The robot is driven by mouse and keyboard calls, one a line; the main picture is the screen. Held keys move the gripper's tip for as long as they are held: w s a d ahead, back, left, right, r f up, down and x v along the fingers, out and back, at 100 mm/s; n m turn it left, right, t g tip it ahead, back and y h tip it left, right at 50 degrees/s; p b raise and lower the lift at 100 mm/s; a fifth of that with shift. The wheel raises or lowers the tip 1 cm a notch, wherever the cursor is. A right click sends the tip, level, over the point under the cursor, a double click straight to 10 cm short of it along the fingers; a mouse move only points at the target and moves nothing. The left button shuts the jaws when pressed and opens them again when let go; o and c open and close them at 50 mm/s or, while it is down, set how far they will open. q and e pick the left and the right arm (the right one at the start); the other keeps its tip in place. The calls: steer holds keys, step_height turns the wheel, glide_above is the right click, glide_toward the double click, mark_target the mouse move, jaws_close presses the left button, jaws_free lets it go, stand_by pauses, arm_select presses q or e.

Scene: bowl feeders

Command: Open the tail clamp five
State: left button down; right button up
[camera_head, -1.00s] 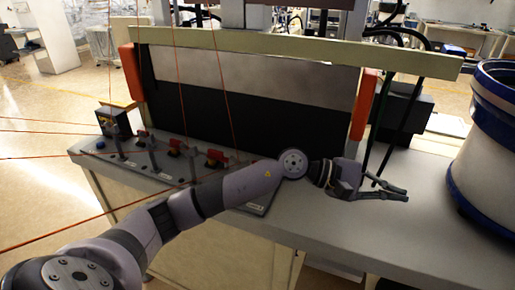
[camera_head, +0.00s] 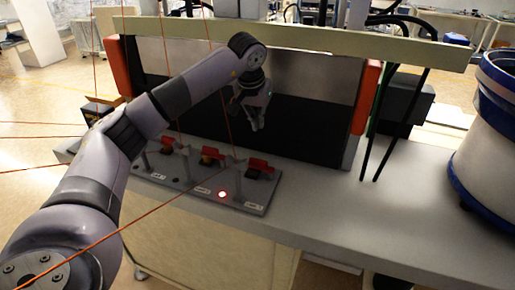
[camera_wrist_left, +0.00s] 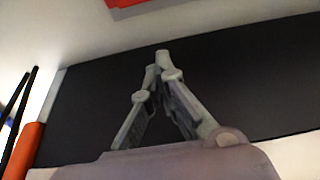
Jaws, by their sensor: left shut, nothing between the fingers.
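A grey plate (camera_head: 174,182) on the table carries a row of clamps with red handles. The rightmost clamp (camera_head: 260,168) is at the plate's right end, and another red-handled clamp (camera_head: 210,156) stands to its left. The labels are too small to read, so I cannot tell which one is five. My left gripper (camera_head: 257,127) points down above and behind the rightmost clamp, apart from it. In the left wrist view its fingertips (camera_wrist_left: 162,62) meet with nothing between them. A red part (camera_wrist_left: 130,3) shows at that view's top edge. My right gripper is out of view.
A red light (camera_head: 222,194) glows on the plate. A dark panel (camera_head: 310,130) with orange end posts (camera_head: 366,97) stands behind the clamps. A white and blue bowl feeder (camera_head: 490,150) is at the right. The table's right part (camera_head: 400,215) is clear.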

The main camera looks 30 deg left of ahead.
mark_target(261, 164)
arm_select(q)
steer(key=p+x, duration=0.4)
steer(key=x, duration=0.6)
steer(key=shift+s+d, duration=0.1)
steer(key=s, duration=0.1)
steer(key=s+p, duration=0.1)
steer(key=shift+s+d+r+p, duration=0.15)
steer(key=shift+s+d+p, duration=0.15)
steer(key=shift+s+d, duration=0.1)
steer(key=shift+s, duration=0.45)
steer(key=shift+w, duration=0.1)
steer(key=shift+d, duration=0.15)
